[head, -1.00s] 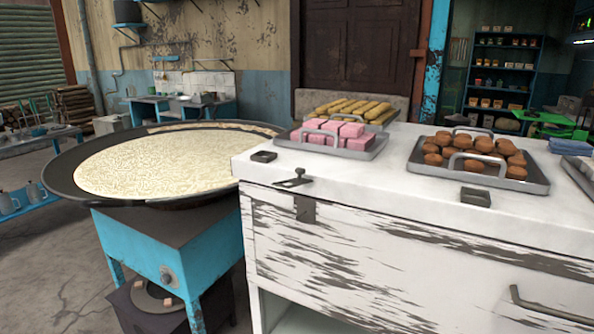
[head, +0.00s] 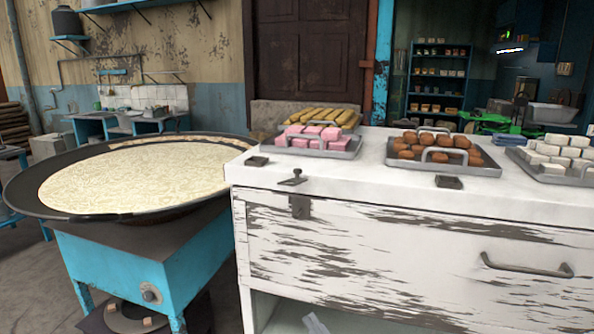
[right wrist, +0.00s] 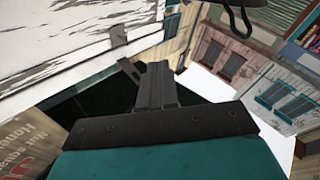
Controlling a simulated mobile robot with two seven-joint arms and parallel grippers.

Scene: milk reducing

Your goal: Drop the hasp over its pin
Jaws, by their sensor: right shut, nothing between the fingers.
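The hasp's metal fitting with its small upright pin (head: 297,174) sits on the white counter top (head: 345,187) near the left front edge. A dark metal plate (head: 300,206) hangs on the counter's front face just below it. Whether the hasp is around the pin is too small to tell. My right gripper (right wrist: 155,68) is shut and empty in the right wrist view, below and apart from the white counter face. A grey plate (right wrist: 118,35) shows on that face. In the head view, only a small pale piece shows at the bottom edge, perhaps this gripper. My left gripper is out of view.
A wide pan of milk (head: 130,175) stands on a blue stove (head: 150,260) at the left. Trays of pink sweets (head: 312,145), brown sweets (head: 430,150) and white sweets (head: 555,160) stand on the counter. A drawer handle (head: 527,268) juts from its front.

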